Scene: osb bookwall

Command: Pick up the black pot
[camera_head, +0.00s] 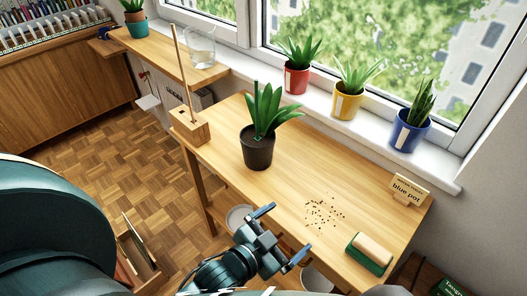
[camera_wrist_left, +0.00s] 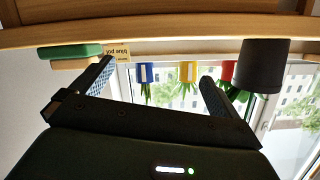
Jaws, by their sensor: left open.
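The black pot (camera_head: 258,152) with a leafy green plant stands upright on the wooden table, left of its middle in the head view. In the left wrist view, which is upside down, the black pot (camera_wrist_left: 262,66) is at the upper right. My left gripper (camera_head: 281,234) is open and empty at the table's front edge, nearer to me than the pot and apart from it. Its two fingers also show in the left wrist view (camera_wrist_left: 157,76), with the pot outside them to the right. My right gripper is not in view.
Brown crumbs (camera_head: 324,212), a green-and-tan brush (camera_head: 369,253) and a "blue pot" sign (camera_head: 408,189) are to the right. Red (camera_head: 296,79), yellow (camera_head: 347,104) and blue (camera_head: 409,131) pots line the windowsill.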

